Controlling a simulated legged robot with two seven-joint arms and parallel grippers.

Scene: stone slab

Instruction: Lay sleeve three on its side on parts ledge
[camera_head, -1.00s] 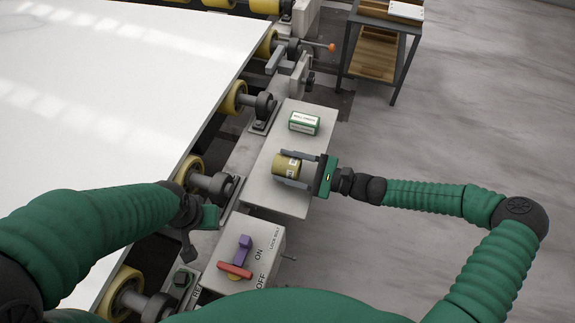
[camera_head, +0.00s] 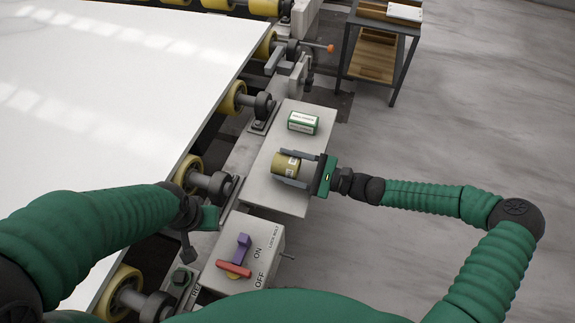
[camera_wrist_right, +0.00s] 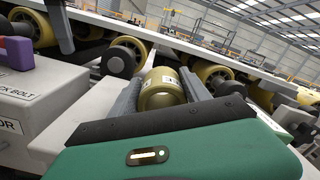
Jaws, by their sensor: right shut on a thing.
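The sleeve (camera_head: 284,164) is a short yellow cylinder with a pale label, lying on its side at the parts ledge (camera_head: 290,206), a grey plate beside the rollers. My right gripper (camera_head: 297,167) is shut on the sleeve, its fingers on either side. Whether the sleeve touches the ledge cannot be told.
A switch box (camera_head: 262,238) with purple and red handles stands in front. The white slab (camera_head: 100,95) lies on rollers at left. A shelf stand (camera_head: 378,50) is at the back right.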

